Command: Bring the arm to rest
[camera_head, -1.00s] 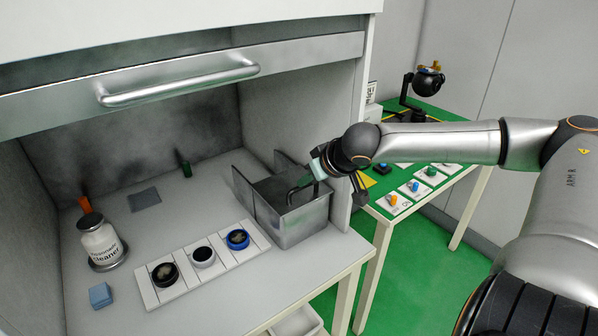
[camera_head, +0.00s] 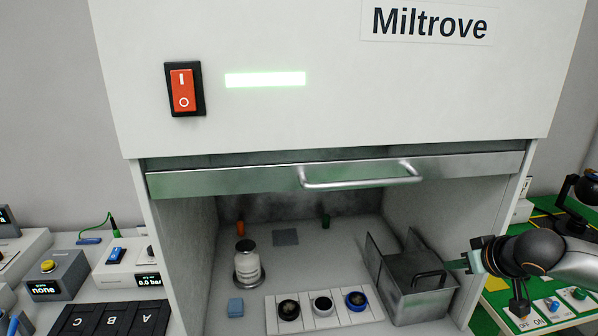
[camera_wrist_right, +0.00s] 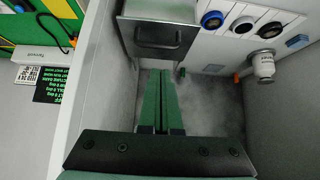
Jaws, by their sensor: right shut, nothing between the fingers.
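My right gripper (camera_head: 462,263) comes in from the right in the head view, beside the right rim of an open metal bin (camera_head: 420,305) in the cabinet. Its green fingers (camera_wrist_right: 161,105) lie together in the right wrist view, with nothing between them. The bin's handle (camera_wrist_right: 160,42) shows just beyond the fingertips there. Whether the fingers touch the bin I cannot tell. My left gripper is not in view.
The cabinet's raised sash with its handle (camera_head: 360,175) hangs above. Inside stand a cleaner bottle (camera_head: 247,265), a blue block (camera_head: 235,307) and a white strip (camera_head: 275,318) with three round pieces. A green table (camera_head: 490,318) lies right.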

